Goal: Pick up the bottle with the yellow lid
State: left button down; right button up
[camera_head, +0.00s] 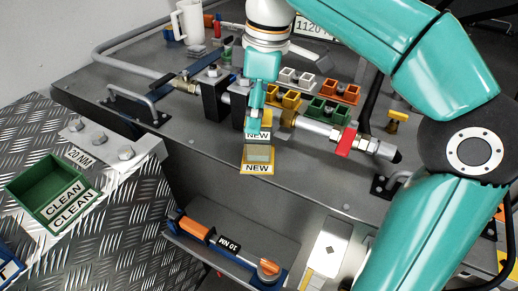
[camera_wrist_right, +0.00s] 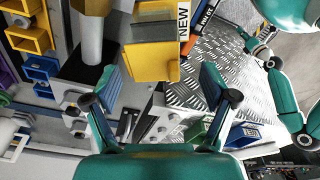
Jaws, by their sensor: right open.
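No bottle with a yellow lid can be made out in either view. My right gripper (camera_head: 256,118) comes down from the top of the head view, just above the yellow bins labelled NEW (camera_head: 257,168) at the bench's front edge. In the right wrist view my right gripper (camera_wrist_right: 160,85) has its two teal fingers spread wide with nothing held between them. A yellow NEW bin (camera_wrist_right: 152,62) lies beyond and between the fingers there. It is hard to tell whether a finger touches it.
A metal pipe with a red-handled valve (camera_head: 347,142) crosses the bench. Orange (camera_head: 345,93) and green (camera_head: 327,110) bins stand behind it. A white mug (camera_head: 188,20) is at the back left.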

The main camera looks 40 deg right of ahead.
jog(key=f, duration=0.5)
jog(key=shift+w+d+f, duration=0.1)
jog(key=shift+w+d, duration=0.05)
jog(key=shift+d, duration=0.1)
jog(key=shift+a+f, duration=0.1)
jog(key=shift+f, duration=0.2)
grip_shut()
jog(key=shift+w+r, duration=0.1)
jog(key=shift+r, duration=0.1)
notch_tip(320, 180, up, 18)
jog(key=p, duration=0.5)
jog(key=shift+f+p, duration=0.25)
jog(key=shift+p, duration=0.1)
